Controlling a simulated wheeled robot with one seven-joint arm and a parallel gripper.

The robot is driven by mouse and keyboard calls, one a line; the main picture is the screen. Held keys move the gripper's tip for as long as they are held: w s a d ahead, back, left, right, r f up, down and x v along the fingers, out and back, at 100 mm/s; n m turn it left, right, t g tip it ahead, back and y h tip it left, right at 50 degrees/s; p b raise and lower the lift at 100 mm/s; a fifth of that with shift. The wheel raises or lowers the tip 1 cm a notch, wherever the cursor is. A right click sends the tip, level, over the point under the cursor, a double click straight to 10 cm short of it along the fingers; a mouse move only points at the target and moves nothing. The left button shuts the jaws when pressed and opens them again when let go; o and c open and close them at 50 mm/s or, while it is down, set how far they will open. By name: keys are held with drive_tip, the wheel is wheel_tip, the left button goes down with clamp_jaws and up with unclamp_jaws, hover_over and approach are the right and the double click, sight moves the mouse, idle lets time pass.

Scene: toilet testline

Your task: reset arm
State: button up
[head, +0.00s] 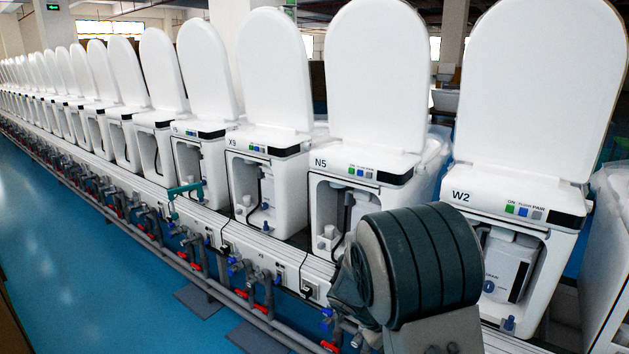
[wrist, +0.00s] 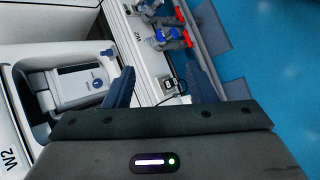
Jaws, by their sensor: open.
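My gripper (wrist: 160,68) is in the wrist view, with its two blue fingers spread apart and nothing between them. Behind the gap are the white rail of the line and a small socket with a dark cable. The W2 toilet unit (wrist: 20,110) lies to the left of the fingers, with its open side bay facing them. My arm's dark rounded link covers the lower middle of the head view, in front of the W2 unit (head: 510,190). The gripper itself is hidden in the head view.
A long row of white toilet units with raised lids, including N5 (head: 375,165) and X9 (head: 270,145), runs to the far left. Grey pipes (head: 205,278) with red and blue valves run along the front. The blue floor (head: 70,260) is open at left.

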drive_tip(key=s+a+r+m+t+y+p, duration=0.1)
drive_tip(key=s+a+r+m+y+p, duration=0.1)
drive_tip(key=s+r, duration=0.7)
drive_tip(key=s+a+r+m+t+y+p, duration=0.1)
drive_tip(key=s+a+r+m+y+p, duration=0.1)
drive_tip(key=s+a+r+y+p, duration=0.2)
drive_tip(key=s+r+y+p, duration=0.3)
drive_tip(key=s+r, duration=0.3)
drive_tip(key=r, duration=0.2)
drive_tip(key=shift+s+r+m, duration=0.15)
drive_tip(key=shift+m, duration=0.15)
drive_tip(key=c, duration=0.3)
